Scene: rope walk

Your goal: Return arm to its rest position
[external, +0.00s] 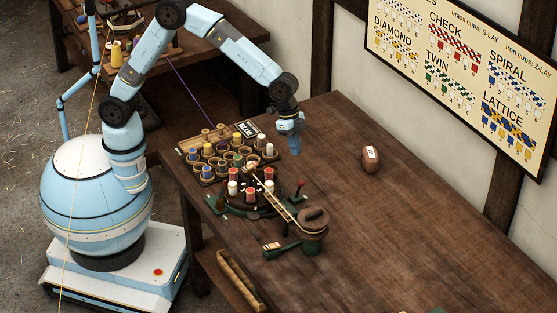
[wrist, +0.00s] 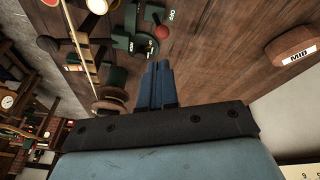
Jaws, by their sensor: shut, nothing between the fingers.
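My gripper (external: 291,146) hangs at the end of my bent arm, above the far edge of the table (external: 420,215) and just right of the bobbin rack. In the wrist view my gripper (wrist: 160,65) has its two blue fingers together, with nothing between them. My arm reaches up from the round blue body, over and down to the table's back left part. The gripper appears apart from the rack and the table top.
A rack of coloured bobbins (external: 180,151) and a green-based rope machine (external: 229,208) stand below and left of my gripper. The right side is mostly clear.

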